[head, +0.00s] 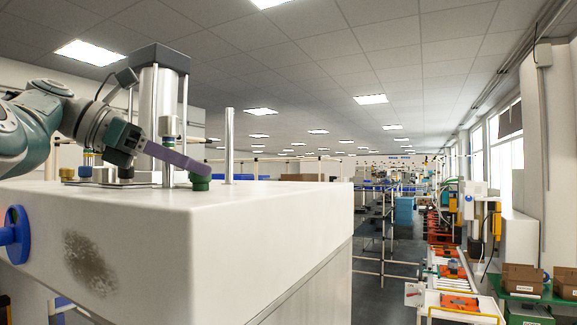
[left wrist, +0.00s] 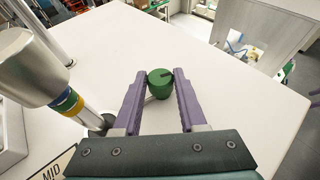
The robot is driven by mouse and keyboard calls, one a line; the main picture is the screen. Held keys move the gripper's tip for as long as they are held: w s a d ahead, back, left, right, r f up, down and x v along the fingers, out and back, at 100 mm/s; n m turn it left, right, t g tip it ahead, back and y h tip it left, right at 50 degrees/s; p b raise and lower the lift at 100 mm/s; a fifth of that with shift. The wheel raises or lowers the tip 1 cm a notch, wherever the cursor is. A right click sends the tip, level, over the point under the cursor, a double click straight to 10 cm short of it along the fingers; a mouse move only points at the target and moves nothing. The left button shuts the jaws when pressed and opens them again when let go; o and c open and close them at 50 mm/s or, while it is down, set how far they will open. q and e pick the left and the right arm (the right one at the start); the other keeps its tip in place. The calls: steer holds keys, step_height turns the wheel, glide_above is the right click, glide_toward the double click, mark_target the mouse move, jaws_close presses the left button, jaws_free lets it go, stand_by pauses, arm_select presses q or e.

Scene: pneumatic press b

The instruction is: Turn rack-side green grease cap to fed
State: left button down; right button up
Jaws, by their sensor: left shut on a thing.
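The green grease cap (head: 200,183) sits on the white top of the press housing, near its front edge. In the left wrist view the cap (left wrist: 160,88) is round and green, with a dark mark on its top toward the right. My left gripper (head: 203,171) reaches down to it from the left with purple fingers. In the left wrist view the gripper (left wrist: 160,76) has one finger on each side of the cap and is shut on it. The cap's lower side is partly hidden in the head view. My right gripper is not in view.
The white housing top (head: 290,195) is clear right of the cap. A press cylinder with metal rods (head: 229,145) stands behind my gripper. A blue handwheel (head: 15,235) is on the front. A "MID" plate (left wrist: 52,170) lies near the cylinder.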

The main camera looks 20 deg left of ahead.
arm_select(q)
steer(key=shift+w+m+g+h, duration=0.1)
steer(key=shift+m+g+h, duration=0.2)
stand_by(0.4)
steer(key=shift+c, duration=2.3)
jaws_free()
steer(key=v, duration=1)
steer(key=shift+d, duration=0.1)
